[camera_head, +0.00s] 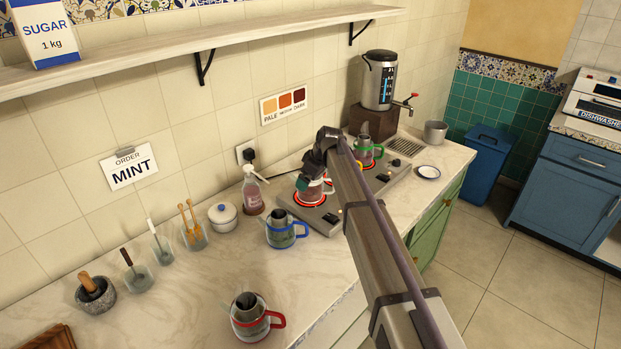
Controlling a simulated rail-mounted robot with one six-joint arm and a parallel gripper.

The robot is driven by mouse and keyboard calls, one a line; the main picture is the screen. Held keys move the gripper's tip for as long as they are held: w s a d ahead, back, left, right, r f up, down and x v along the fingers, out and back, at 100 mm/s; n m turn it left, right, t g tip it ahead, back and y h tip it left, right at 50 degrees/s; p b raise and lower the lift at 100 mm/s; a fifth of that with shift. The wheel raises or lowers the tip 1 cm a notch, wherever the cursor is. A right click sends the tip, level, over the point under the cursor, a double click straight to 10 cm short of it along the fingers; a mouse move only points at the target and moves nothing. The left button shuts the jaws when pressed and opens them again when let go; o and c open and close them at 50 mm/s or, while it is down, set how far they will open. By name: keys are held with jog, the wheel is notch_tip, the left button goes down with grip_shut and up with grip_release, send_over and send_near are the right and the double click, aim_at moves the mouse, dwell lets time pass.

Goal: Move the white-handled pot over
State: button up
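A metal pot with what looks like a pale handle, tinted red by the glow, (316,193) stands on the left, red-glowing burner of the two-burner hot plate (325,222). My gripper (304,184) is at the upper left side of this pot, close to its rim. The wrist hides part of it, and the fingers are too small and dark to show whether they grip. A green-handled pot (365,153) stands on the right burner. A blue-handled pot (284,233) stands on the counter left of the hot plate, and a red-handled pot (250,322) stands nearer the front.
A spray bottle (253,198) and white lidded bowl (222,217) stand left of the hot plate. Behind it is an urn (380,82) on a brown block. A small saucer (428,172) and grey cup (435,132) lie right.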

jog(key=p+v, duration=1.2)
jog(key=v, duration=0.1)
jog(key=s+d+f+m+h+b, duration=0.1)
jog(key=s+d+m, duration=0.3)
jog(key=s, duration=0.8)
jog(key=s+d+f+m+g+h+b, duration=0.1)
jog(key=s+d+m, duration=0.3)
jog(key=s+d, duration=0.5)
jog(key=s+d+f+m+g+h+b, duration=0.1)
jog(key=s+d+m, duration=0.3)
jog(key=s, duration=1.2)
jog(key=shift+s+d+f+m+h, duration=0.35)
jog(key=shift+d+f+h, duration=0.2)
jog(key=shift+d, duration=1.1)
